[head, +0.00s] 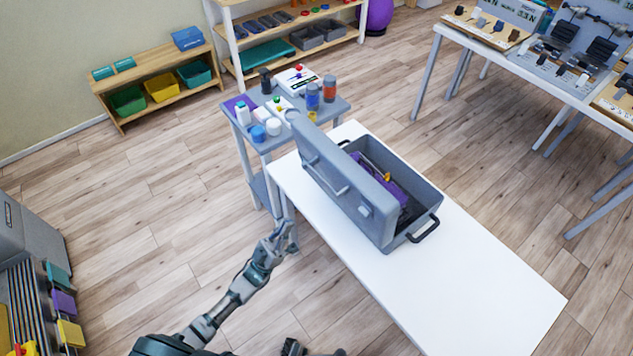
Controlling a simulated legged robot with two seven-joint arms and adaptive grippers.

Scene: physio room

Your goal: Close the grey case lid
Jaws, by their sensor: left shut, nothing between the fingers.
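The grey case (428,200) stands open on the white table (480,290). Its grey lid (335,180) is raised on the left side of the case, nearly upright, with a handle and latches on its outer face. Purple and yellow contents show inside, partly hidden by the lid. My left gripper (287,236) is shut and empty, beside the left edge of the table, apart from the lid and to its lower left. Dark parts at the bottom edge may belong to my right gripper, but too little shows to tell its state.
A small grey trolley (262,148) with bottles and jars stands close behind the table's far left corner. A wooden shelf (150,72) with coloured bins is at the back left. A display table (590,95) stands at the right. The table's near end is bare.

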